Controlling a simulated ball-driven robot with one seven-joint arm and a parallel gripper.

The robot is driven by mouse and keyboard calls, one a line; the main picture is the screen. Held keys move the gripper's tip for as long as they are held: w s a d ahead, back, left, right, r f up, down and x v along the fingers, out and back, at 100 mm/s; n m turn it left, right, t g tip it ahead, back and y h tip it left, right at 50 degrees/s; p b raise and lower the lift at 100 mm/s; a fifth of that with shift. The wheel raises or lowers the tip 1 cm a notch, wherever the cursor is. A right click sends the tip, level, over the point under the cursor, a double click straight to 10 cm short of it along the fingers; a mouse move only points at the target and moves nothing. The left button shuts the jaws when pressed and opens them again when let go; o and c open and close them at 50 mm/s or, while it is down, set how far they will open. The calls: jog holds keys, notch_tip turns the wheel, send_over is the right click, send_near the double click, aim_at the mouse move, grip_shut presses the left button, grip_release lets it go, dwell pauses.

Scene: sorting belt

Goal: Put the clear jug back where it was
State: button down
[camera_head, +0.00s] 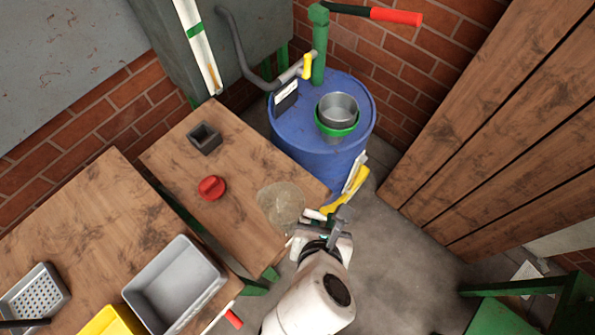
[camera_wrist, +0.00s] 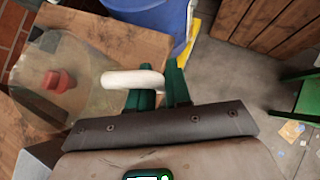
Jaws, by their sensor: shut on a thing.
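The clear jug (camera_head: 281,205) is see-through and faintly tinted, at the right corner of the wooden table (camera_head: 235,215). I cannot tell whether it touches the table top. In the wrist view the clear jug (camera_wrist: 85,62) fills the left side, with its pale handle (camera_wrist: 122,79) pointing right. My gripper (camera_head: 317,217) is beside the jug at its lower right. In the wrist view my gripper (camera_wrist: 160,84) has its green fingers shut on the handle.
A red round thing (camera_head: 211,187) and a dark square block (camera_head: 204,138) stand on the table. A blue drum (camera_head: 290,140) bearing a metal pot (camera_head: 338,108) stands behind. A grey bin (camera_head: 205,262) is at the lower left. Open floor lies to the right.

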jog(key=shift+w+a+f, duration=0.65)
jog(key=shift+w+f, duration=1.45)
jog(key=shift+w, duration=0.05)
jog(key=shift+w+a+f, duration=0.6)
jog(key=shift+w+f, duration=1.55)
jog(key=shift+w, duration=0.05)
jog(key=shift+w+a+f, duration=0.65)
jog(key=shift+w+f, duration=1.45)
jog(key=shift+w, duration=0.05)
jog(key=c, duration=1.1)
grip_release()
jog(key=shift+f, duration=0.1)
jog(key=shift+o, duration=0.2)
